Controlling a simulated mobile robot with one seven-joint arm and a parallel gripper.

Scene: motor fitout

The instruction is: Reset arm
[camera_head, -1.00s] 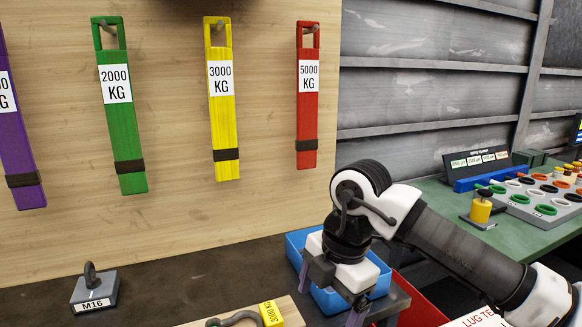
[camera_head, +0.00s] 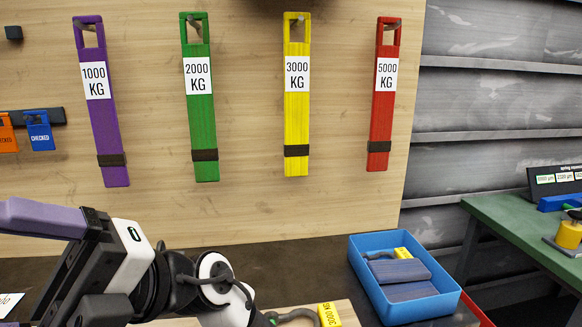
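My gripper (camera_head: 50,264) is at the lower left of the head view, turned on its side and pointing left. Its upper purple-grey finger (camera_head: 40,216) reaches to the left picture edge. The other finger's mount shows lower down, apart from it, and nothing is seen between them. The lower fingertip is not clearly visible. My arm runs from the gripper down to the bottom edge, in front of the dark bench.
Purple, green, yellow and red slings (camera_head: 102,125) hang on the wooden board (camera_head: 250,215). A blue bin (camera_head: 358,285) holds blue-grey pieces and a yellow tag. A shackle with a yellow tag (camera_head: 329,316) lies at bottom centre. A green table (camera_head: 480,210) stands right.

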